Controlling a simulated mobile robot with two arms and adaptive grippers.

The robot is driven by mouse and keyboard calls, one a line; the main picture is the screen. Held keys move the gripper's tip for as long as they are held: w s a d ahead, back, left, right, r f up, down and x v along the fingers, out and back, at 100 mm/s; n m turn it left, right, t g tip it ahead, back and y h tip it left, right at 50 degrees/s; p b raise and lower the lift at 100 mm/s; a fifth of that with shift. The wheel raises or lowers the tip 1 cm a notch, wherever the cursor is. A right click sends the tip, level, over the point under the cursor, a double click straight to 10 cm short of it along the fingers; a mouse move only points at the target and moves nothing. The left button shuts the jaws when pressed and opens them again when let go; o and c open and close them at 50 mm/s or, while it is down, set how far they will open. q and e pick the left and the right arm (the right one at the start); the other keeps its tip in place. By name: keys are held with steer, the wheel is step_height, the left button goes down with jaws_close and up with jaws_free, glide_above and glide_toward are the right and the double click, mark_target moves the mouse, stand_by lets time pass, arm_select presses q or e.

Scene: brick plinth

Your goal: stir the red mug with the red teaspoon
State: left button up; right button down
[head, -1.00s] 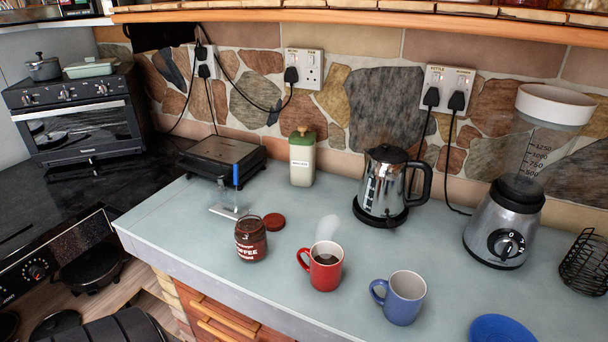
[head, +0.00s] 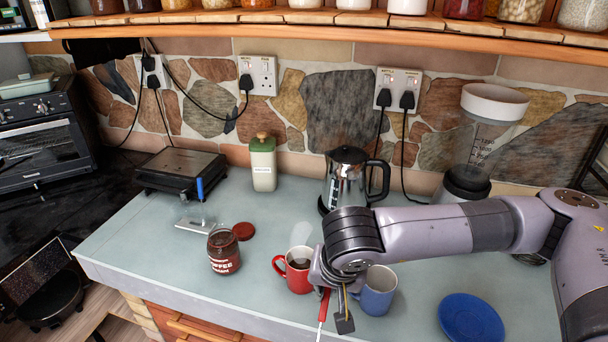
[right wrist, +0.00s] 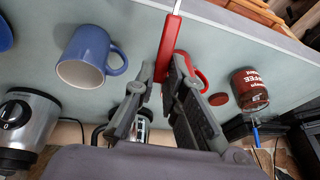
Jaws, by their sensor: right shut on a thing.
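The red mug (head: 296,270) stands upright on the counter with dark liquid inside and steam above it. My right gripper (head: 334,306) is in front of it and to its right, shut on the red teaspoon (head: 323,306). The spoon's red handle is between the fingers, and its pale end points down toward the counter's front edge, outside the mug. In the right wrist view the red teaspoon (right wrist: 168,45) shows between the fingers of the gripper (right wrist: 163,80). The red mug (right wrist: 204,81) is mostly hidden behind a finger there. My left gripper is not in view.
A blue mug (head: 378,292) stands close behind my right gripper. A blue plate (head: 471,319) lies to the right. The coffee jar (head: 223,254) and its red lid (head: 243,231) are left of the red mug. The kettle (head: 346,180) stands behind, partly covered by my arm.

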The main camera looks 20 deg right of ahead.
steer(key=w+d+r+m+h+p, duration=0.2)
steer(key=w+r+m+h+p, duration=0.6)
steer(key=w+r+m+h, duration=0.45)
step_height(320, 180, down, 12)
steer(key=s+b, duration=0.1)
steer(key=b, duration=1)
steer(key=shift+f, duration=0.2)
stand_by(0.5)
